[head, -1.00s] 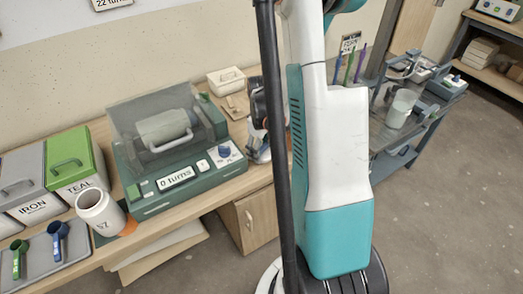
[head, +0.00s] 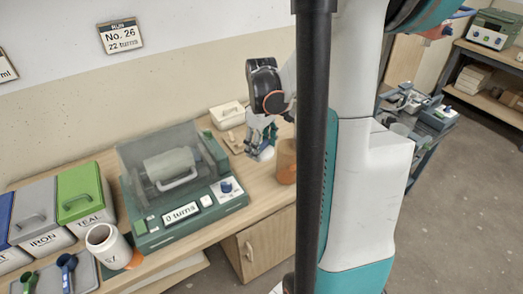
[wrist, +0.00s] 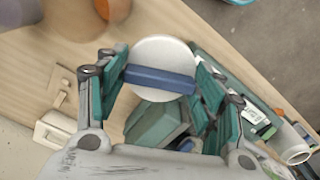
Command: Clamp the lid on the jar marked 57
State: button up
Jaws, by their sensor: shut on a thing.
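The jar marked 57 (head: 107,246) stands open-topped and upright at the bench's front left; a white open cylinder (wrist: 293,146), apparently this jar, shows at the lower right of the wrist view. The white round lid (wrist: 160,52) has a blue bar (wrist: 160,79) across it. My gripper (wrist: 162,80) is shut on this bar, one finger at each end. In the head view my gripper (head: 262,143) is right of the green machine, with the lid (head: 265,154) under it. The lid's height above the bench is hard to judge.
The green machine (head: 180,190) with a clear cover and a "0 turns" display stands between gripper and jar. An orange-brown pot (head: 287,162) is close right of the lid. The teal bin (head: 85,193) is behind the jar; a grey tray with scoops (head: 68,265) is left.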

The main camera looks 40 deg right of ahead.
aim_at(261, 145)
jog(key=shift+r+p, duration=2)
jog(key=shift+r, duration=1)
